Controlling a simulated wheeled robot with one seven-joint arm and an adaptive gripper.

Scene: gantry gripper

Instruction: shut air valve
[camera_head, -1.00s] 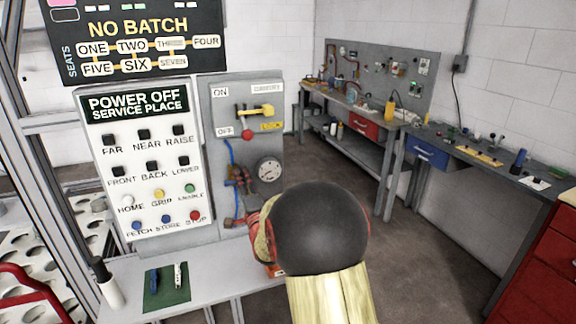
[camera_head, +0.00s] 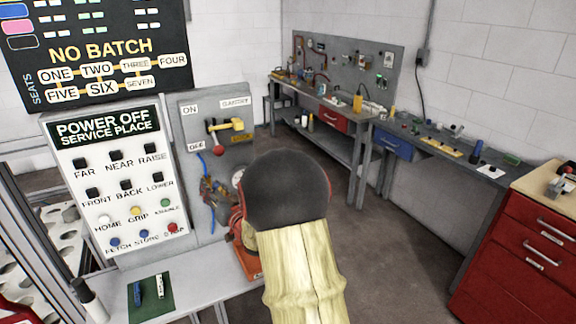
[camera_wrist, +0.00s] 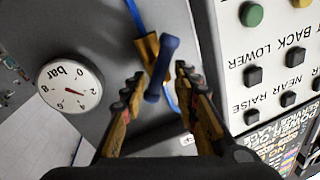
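The air valve has a blue handle (camera_wrist: 162,68) on a brass body (camera_wrist: 149,47), fixed to the grey panel (camera_wrist: 100,30). In the wrist view the handle lies slightly tilted between the two fingers of my gripper (camera_wrist: 160,88). The fingers are open, with gaps on both sides of the handle. In the head view the brass fittings of the valve line (camera_head: 212,190) show at the left of my arm. My arm's dark rounded joint hides my fingers there. The round pressure gauge (camera_wrist: 70,88) is beside the valve, and its edge shows in the head view (camera_head: 237,177).
A panel of push buttons (camera_head: 115,185) stands left of the valve panel. A bench (camera_head: 205,285) with a green mat (camera_head: 150,297) is below. Workbenches (camera_head: 350,115) and red drawers (camera_head: 520,250) stand right; floor between is clear.

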